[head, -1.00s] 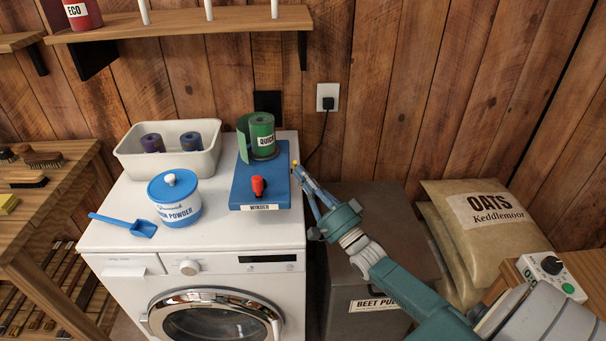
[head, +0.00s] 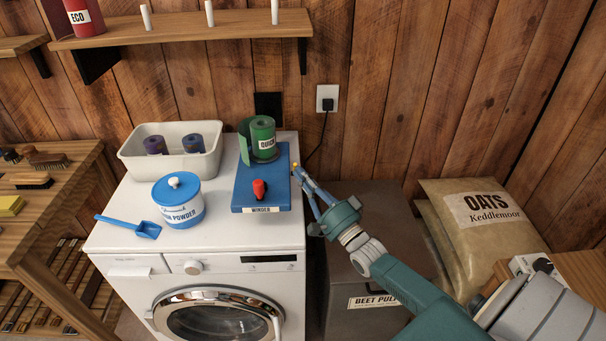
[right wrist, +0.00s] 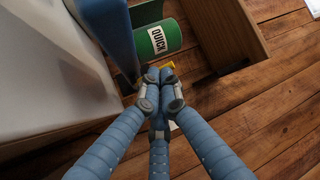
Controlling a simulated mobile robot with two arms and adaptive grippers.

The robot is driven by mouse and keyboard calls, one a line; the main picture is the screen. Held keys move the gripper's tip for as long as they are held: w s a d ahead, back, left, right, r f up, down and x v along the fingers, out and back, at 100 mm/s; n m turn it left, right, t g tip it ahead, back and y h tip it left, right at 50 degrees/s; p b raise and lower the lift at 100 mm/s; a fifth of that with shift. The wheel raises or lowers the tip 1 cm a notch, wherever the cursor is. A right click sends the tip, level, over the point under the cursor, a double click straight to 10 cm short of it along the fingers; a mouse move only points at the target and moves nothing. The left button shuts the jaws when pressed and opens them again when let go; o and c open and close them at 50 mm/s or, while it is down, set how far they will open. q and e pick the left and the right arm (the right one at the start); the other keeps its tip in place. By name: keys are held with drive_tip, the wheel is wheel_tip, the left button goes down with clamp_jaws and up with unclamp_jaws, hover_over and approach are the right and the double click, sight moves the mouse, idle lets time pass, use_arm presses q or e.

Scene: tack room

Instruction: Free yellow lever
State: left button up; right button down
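The yellow lever (head: 294,165) is a small bit of yellow at the right side of the blue winder (head: 279,190). It also shows in the right wrist view (right wrist: 168,66), mostly hidden by my fingertips. My right gripper (head: 299,174) has its blue fingers drawn together at the lever; in the right wrist view the fingertips (right wrist: 159,75) close on it. The winder lies on top of the white washing machine (head: 225,240). It carries a green roll marked QUICK (head: 263,138) and a red knob (head: 259,189). My left gripper is not in view.
A blue-lidded powder tub (head: 178,203), a blue scoop (head: 147,230) and a cream tray (head: 135,164) with two rolls share the machine top. A dark feed bin (head: 372,205) stands below my right arm. Oats sacks (head: 480,213) lie at right. A wall socket (head: 327,98) is behind.

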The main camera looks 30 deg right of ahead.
drive_tip(key=w+r+m+g+p, duration=0.1)
drive_tip(key=p, duration=0.3)
drive_tip(key=w+d+r+m+g+h+p, duration=0.1)
drive_tip(key=g+p, duration=0.1)
drive_tip(key=p, duration=0.2)
drive_tip(key=shift+m, duration=0.4)
drive_tip(key=shift+r, duration=0.1)
